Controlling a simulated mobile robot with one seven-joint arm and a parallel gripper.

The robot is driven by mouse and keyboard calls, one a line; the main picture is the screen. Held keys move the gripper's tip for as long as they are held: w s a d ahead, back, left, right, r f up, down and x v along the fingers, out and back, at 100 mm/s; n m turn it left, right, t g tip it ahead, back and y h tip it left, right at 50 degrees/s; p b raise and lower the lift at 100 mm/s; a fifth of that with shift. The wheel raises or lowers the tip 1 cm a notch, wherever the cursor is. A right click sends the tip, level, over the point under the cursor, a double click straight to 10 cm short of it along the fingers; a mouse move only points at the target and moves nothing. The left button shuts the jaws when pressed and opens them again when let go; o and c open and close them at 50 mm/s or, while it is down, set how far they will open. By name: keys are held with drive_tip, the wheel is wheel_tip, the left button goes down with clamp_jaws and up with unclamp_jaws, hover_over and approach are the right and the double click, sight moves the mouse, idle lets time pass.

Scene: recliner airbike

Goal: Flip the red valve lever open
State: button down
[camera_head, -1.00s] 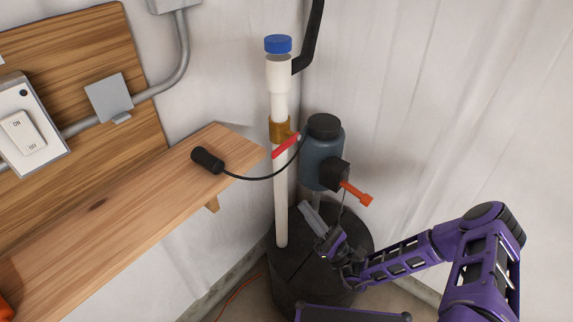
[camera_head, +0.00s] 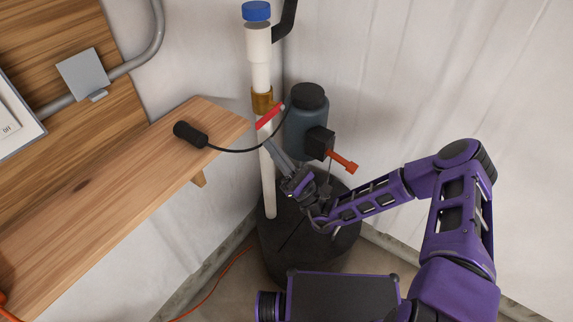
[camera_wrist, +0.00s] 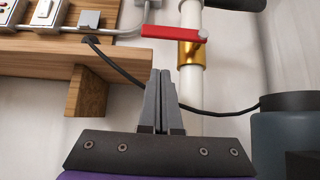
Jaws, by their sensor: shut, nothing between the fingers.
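The red valve lever (camera_head: 270,117) sits on a brass valve (camera_head: 262,101) on the upright white pipe (camera_head: 268,185). In the wrist view the red lever (camera_wrist: 176,33) points left from the brass valve (camera_wrist: 192,54), across the pipe and nearly level. My gripper (camera_head: 268,142) is shut and empty. Its tips are just below the lever in the head view. In the wrist view my gripper's fingers (camera_wrist: 160,74) point up, below the lever and left of the pipe, with a visible gap to the lever.
A blue-grey bottle-shaped unit (camera_head: 304,132) with an orange handle (camera_head: 341,161) stands right of the pipe. A black cable (camera_head: 238,150) runs from a black cylinder (camera_head: 190,134) on the wooden shelf (camera_head: 120,190), passing close to the gripper. A dark round drum (camera_head: 300,255) stands below.

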sight(270, 116)
drive_tip(key=shift+w+a+r, duration=0.1)
drive_tip(key=shift+a+r, duration=0.05)
drive_tip(key=shift+r, duration=2)
